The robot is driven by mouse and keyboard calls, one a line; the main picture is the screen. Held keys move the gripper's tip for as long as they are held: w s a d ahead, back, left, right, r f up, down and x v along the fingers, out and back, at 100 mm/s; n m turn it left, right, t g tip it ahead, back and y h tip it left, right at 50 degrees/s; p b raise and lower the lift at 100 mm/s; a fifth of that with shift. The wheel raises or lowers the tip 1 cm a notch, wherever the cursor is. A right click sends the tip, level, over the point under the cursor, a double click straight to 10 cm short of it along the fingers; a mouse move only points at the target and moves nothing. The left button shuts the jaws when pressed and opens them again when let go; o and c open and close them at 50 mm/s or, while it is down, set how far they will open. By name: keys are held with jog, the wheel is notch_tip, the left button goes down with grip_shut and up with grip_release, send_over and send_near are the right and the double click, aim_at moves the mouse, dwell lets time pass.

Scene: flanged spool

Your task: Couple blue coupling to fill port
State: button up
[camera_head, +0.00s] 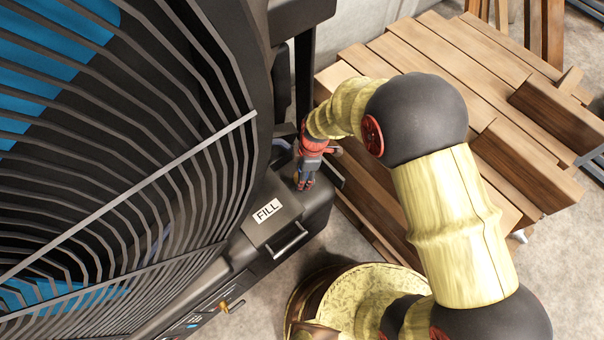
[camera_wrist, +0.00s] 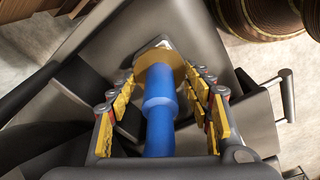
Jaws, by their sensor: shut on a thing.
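The blue coupling (camera_wrist: 160,115) is a stepped blue cylinder in the middle of the wrist view. My gripper (camera_wrist: 163,85) is shut on it, with yellow-padded fingers on both sides. A brass-coloured ring (camera_wrist: 158,60) sits at the coupling's far end, close to a pale metal surface. I cannot tell whether the ring touches that surface or whether the fill port is behind it. The coupling and fill port are not clear there.
The dark machine's curved grille (camera_head: 150,150) fills the left of the head view. A metal handle (camera_head: 288,240) juts from the housing below the label. Concrete floor shows between.

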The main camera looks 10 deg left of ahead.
jog(key=o, duration=1.2)
jog(key=shift+o, duration=0.2)
jog(key=r, duration=0.4)
jog(key=d+r, duration=0.1)
jog(key=r, duration=0.6)
jog(key=shift+w+d+r, duration=0.25)
jog(key=shift+d+r, duration=0.15)
